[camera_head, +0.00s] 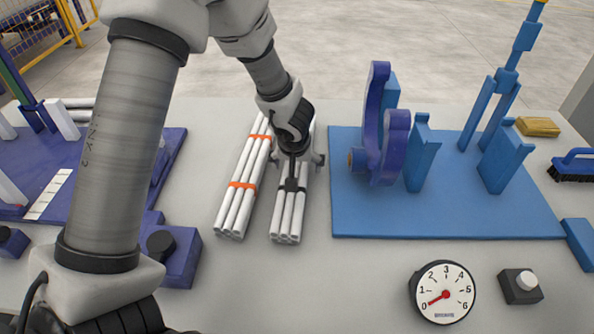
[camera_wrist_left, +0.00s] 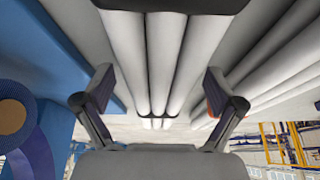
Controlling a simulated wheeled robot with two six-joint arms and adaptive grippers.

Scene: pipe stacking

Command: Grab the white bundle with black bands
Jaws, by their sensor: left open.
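The white bundle with black bands (camera_head: 287,216) lies on the grey table, its near end towards me. A black band shows near its middle; its far part is hidden behind my left gripper (camera_head: 297,160). In the left wrist view, the white pipes of this bundle (camera_wrist_left: 156,60) run between the two spread fingers of my left gripper (camera_wrist_left: 159,88), with a gap on each side. The gripper is open, pointing down over the bundle, and holds nothing. Whether the fingers reach down beside the pipes I cannot tell. My right gripper is not in view.
A white bundle with orange bands (camera_head: 240,195) lies close on the left. A blue board (camera_head: 440,222) with upright blue and purple parts is on the right. A gauge (camera_head: 443,292) and a button box (camera_head: 520,286) stand in front. Bare table lies before the bundles.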

